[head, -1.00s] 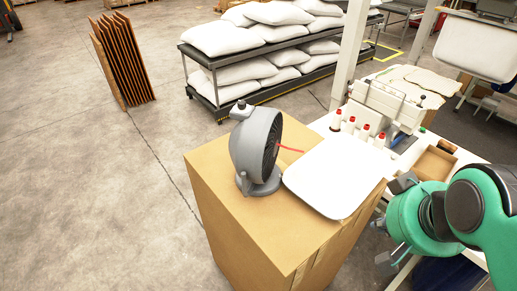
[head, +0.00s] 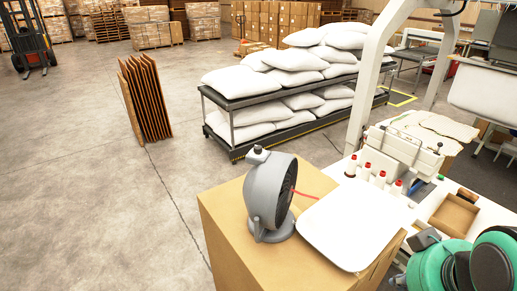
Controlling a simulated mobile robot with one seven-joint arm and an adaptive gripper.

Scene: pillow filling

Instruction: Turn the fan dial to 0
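A grey fan (head: 268,198) stands on a cardboard box (head: 237,268) in the head view, its grille turned to the right. A small dark knob, probably the dial (head: 257,150), sits on top of its housing; its setting is too small to read. A red ribbon (head: 306,194) sticks out level to the right from the grille. My gripper (head: 408,262) shows only in part at the lower right, beside the box and well apart from the fan. Its finger opening is hidden by the picture's angle and the green arm links.
A white tray-like panel (head: 352,228) lies on the box right of the fan. Red-capped thread spools (head: 380,178) and a sewing machine (head: 402,146) stand on the white table behind. A rack of white pillows (head: 285,82) and upright brown panels (head: 146,98) stand farther back. Open floor lies left.

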